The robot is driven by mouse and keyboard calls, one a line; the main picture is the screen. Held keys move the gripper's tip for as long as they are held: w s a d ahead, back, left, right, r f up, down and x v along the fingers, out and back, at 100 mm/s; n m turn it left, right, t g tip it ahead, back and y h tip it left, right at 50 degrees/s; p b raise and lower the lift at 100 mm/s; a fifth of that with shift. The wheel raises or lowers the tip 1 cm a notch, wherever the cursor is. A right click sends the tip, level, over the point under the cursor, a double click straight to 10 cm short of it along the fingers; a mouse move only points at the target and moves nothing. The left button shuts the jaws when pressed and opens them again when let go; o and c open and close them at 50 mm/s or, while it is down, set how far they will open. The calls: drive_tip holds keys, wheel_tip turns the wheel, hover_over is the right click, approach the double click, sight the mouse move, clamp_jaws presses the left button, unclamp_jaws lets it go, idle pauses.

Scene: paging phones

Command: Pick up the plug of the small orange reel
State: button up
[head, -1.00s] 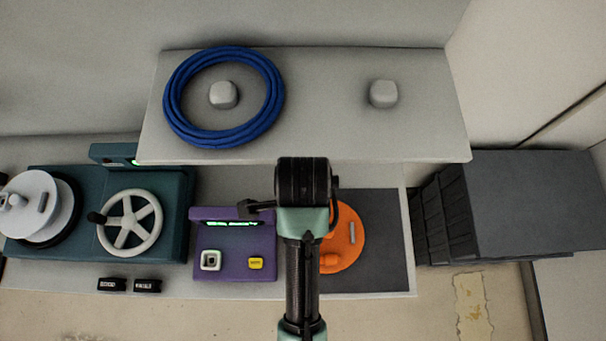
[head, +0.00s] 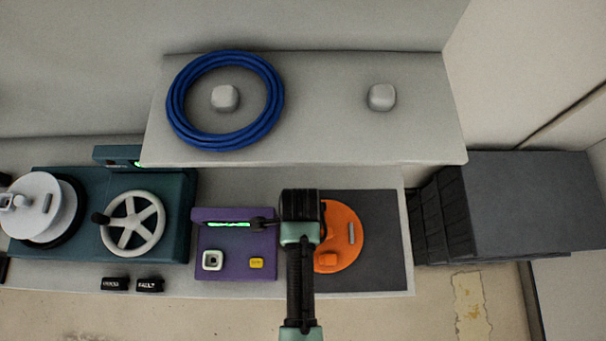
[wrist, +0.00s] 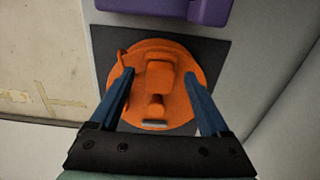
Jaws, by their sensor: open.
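The small orange reel (head: 343,238) lies flat on a dark grey mat (head: 385,270), partly hidden behind my arm in the head view. The reel also shows in the wrist view (wrist: 185,115). A raised orange block with a narrower stub, seemingly the plug (wrist: 159,76), is at its middle. Another orange part (head: 328,258) sits at the reel's front edge. My gripper (wrist: 160,76) is open, its two blue fingers on either side of the block and apart from it. My fingertips are hidden in the head view. I cannot tell how high they are above the reel.
A purple box (head: 225,250) stands close left of the reel. A teal unit (head: 170,215) with a white handwheel (head: 131,222) is farther left. A shelf (head: 315,125) holding a blue cable coil (head: 176,100) overhangs behind. A dark cabinet (head: 530,205) is at right.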

drive_tip(key=shift+c, duration=0.2)
clamp_jaws()
idle(0.4)
